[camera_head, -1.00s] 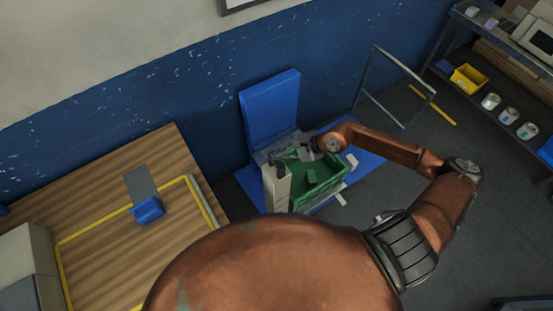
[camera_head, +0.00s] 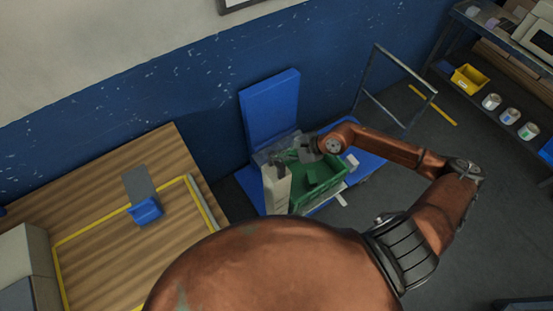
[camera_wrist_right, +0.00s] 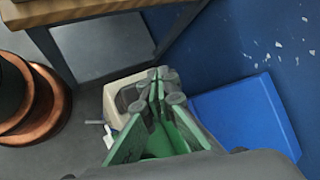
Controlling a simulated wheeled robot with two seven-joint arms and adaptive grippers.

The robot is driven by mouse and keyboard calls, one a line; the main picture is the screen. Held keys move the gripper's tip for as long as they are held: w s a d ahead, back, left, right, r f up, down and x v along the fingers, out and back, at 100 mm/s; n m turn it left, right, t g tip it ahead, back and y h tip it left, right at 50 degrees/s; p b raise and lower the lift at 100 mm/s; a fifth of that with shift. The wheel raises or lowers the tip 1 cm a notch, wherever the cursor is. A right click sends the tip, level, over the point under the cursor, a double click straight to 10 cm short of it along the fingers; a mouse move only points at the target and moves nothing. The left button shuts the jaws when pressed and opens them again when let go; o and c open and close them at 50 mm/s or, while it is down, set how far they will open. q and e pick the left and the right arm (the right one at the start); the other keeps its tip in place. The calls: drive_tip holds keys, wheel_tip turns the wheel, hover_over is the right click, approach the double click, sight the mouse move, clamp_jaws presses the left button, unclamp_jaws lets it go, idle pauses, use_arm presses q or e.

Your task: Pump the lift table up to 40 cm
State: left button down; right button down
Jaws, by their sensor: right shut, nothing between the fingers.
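The lift table shows in the head view as a blue platform (camera_head: 372,153) with a grey tube frame (camera_head: 396,90) at its right end. A green crate (camera_head: 327,188) rests on it, beside a beige upright box (camera_head: 276,192). My right gripper (camera_head: 292,155) is shut and empty above the crate's back left corner, close to the box's top. In the right wrist view the shut fingers (camera_wrist_right: 157,90) overlap the green crate (camera_wrist_right: 130,143) and the beige box (camera_wrist_right: 117,100); contact cannot be told. No pump pedal can be made out. My left gripper is out of view.
A blue upright panel (camera_head: 270,105) stands behind the crate by the blue wall. A wooden table (camera_head: 105,235) with a blue block (camera_head: 146,210) is at the left. A shelf with a yellow bin (camera_head: 468,79) stands at the back right. Floor is clear at the right.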

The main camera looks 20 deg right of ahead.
sight(279, 162)
drive_tip(key=shift+f+b, duration=2.05)
drive_tip(key=shift+f, duration=0.25)
idle(1.5)
idle(0.4)
drive_tip(key=shift+r+p, duration=1.3)
drive_tip(key=shift+r, duration=1.5)
drive_tip(key=shift+r+p, duration=1.1)
drive_tip(key=shift+r, duration=1.4)
